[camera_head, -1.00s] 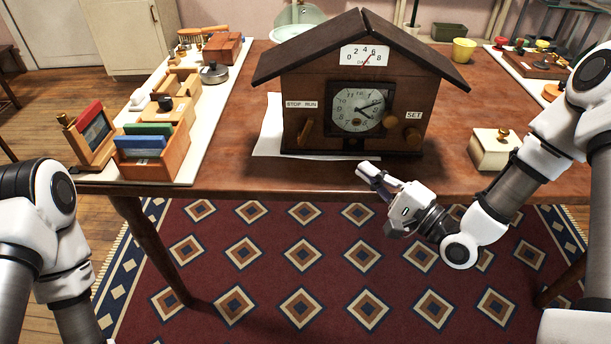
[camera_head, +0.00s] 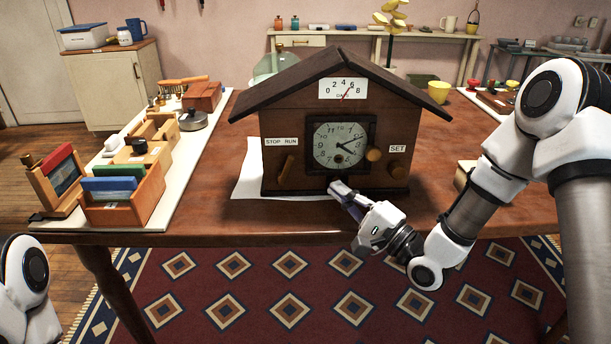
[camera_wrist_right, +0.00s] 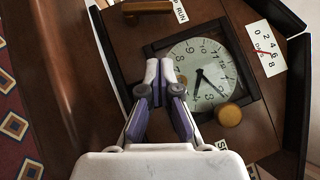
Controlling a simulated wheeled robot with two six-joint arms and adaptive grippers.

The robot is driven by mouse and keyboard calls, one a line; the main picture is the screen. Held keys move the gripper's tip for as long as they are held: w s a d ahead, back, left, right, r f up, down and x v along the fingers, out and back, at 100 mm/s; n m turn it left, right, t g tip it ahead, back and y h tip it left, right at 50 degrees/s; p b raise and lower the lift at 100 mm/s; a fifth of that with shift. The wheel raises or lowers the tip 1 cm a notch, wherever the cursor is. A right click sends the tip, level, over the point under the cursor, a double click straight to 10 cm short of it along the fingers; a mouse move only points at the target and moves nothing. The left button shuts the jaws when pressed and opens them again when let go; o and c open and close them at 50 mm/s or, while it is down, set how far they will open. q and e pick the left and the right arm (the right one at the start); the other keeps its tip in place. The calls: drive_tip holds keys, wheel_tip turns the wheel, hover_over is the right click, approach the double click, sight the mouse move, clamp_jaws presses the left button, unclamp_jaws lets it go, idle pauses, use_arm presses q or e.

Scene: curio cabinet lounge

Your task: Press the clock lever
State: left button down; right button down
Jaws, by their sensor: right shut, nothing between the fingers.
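A brown house-shaped clock (camera_head: 290,115) stands on the table with a dark gabled roof. Its white dial (camera_head: 338,145) sits in a black frame. A slanted wooden lever (camera_head: 286,167) is under the STOP RUN label on the left. A round knob (camera_head: 373,154) is beside the dial, and another knob (camera_head: 398,171) is under SET. My right gripper (camera_head: 338,187) is shut and empty, its tips before the clock's lower front, below the dial and right of the lever. In the right wrist view its fingertips (camera_wrist_right: 160,72) overlap the dial's edge; contact is unclear. My left gripper is out of view.
White paper (camera_head: 254,182) lies under the clock. Wooden file boxes (camera_head: 135,200) and other items crowd a white board at left. A yellow pot (camera_head: 437,92) is behind the clock at right. The tabletop (camera_head: 215,215) is bare near its front edge.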

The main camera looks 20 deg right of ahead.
sight(308, 166)
drive_tip(key=x, duration=0.4)
drive_tip(key=a, duration=0.1)
drive_tip(key=w+a+r+b, duration=0.1)
drive_tip(key=a, duration=0.1)
drive_tip(key=shift+w+a+r, duration=0.1)
drive_tip(key=shift+w+a, duration=0.1)
drive_tip(key=shift+a, duration=0.05)
drive_tip(key=shift+w+a+r, duration=0.1)
drive_tip(key=shift+a+r, duration=0.1)
drive_tip(key=shift+a, duration=0.05)
drive_tip(key=shift+a+r+n+g+p, duration=0.1)
drive_tip(key=shift+r+n+g+p, duration=0.35)
drive_tip(key=shift+p, duration=0.85)
drive_tip(key=shift+w+a+r+n+g+h+p, duration=0.2)
drive_tip(key=shift+a+n+g+h+p, duration=0.45)
drive_tip(key=shift+p, duration=1.6)
drive_tip(key=shift+w+a+r+n+g+h+p, duration=0.1)
drive_tip(key=shift+a+r+n+g+h+p, duration=0.2)
drive_tip(key=shift+n+g+p, duration=1.3)
drive_tip(key=shift+w+a+r+n+h+p, duration=0.1)
drive_tip(key=shift+a+r+n+h+p, duration=0.3)
drive_tip(key=shift+p, duration=2.5)
drive_tip(key=shift+f, duration=0.2)
